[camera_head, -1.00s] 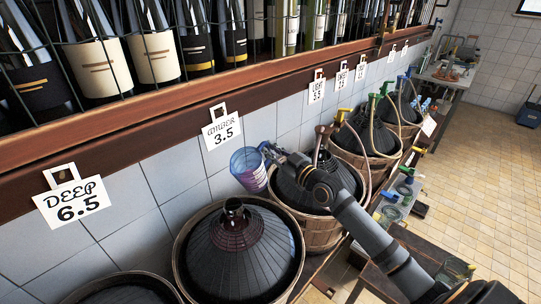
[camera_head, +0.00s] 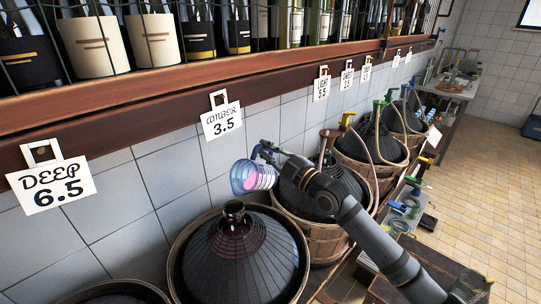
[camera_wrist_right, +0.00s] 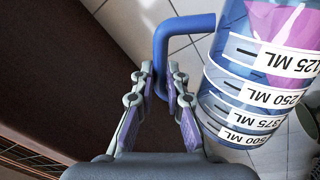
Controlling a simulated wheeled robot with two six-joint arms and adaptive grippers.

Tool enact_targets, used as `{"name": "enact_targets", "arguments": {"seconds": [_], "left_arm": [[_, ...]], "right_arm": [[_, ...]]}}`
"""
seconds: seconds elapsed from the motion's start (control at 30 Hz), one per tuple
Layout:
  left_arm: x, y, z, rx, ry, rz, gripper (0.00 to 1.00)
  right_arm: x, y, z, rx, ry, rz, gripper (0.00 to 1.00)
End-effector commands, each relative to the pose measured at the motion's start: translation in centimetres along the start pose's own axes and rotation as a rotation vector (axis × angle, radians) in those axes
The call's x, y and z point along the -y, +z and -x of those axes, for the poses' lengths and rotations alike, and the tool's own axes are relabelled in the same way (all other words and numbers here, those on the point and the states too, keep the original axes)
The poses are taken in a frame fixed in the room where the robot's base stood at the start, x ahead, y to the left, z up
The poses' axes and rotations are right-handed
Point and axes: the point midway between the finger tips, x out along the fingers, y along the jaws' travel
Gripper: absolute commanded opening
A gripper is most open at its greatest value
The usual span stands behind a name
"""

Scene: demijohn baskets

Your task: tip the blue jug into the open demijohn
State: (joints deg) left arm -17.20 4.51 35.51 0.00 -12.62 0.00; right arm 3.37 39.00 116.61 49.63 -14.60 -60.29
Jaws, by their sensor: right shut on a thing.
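The blue jug (camera_head: 254,178) is see-through with white volume labels. It is tipped well over, its mouth toward the left, and pink liquid shows inside it. My right gripper (camera_head: 268,152) is shut on its blue handle, which shows between the fingers in the right wrist view (camera_wrist_right: 158,92). The nearest full-view demijohn (camera_head: 240,262), dark and in a basket, stands below and left of the jug. I see no stream of liquid. My left gripper is out of view.
More basketed demijohns (camera_head: 360,150) with hoses and taps line the wall to the back right. Another demijohn (camera_head: 315,195) is partly behind my right arm. Cards reading "AMBER 3.5" (camera_head: 221,121) and "DEEP 6.5" (camera_head: 52,187) hang from a wooden bottle shelf (camera_head: 150,110).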

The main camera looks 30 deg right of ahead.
Motion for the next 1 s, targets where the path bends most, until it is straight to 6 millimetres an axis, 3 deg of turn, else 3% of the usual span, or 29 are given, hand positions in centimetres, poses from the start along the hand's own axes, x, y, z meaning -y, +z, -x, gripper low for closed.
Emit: {"name": "enact_targets", "arguments": {"seconds": [0.13,0.2,0.57,1.0], "left_arm": [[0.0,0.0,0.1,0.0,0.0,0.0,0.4],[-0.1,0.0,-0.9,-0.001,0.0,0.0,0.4],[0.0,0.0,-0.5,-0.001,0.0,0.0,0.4],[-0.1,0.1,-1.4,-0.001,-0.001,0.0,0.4]], "right_arm": [[-0.5,-1.4,-0.1,-0.02,0.004,0.085,0.0],[-0.2,-1.8,-0.1,-0.029,0.004,0.125,0.0],[-0.5,-1.9,-0.1,-0.026,0.002,0.121,0.0],[-0.7,-3.5,0.0,-0.046,0.013,0.222,0.0]]}}
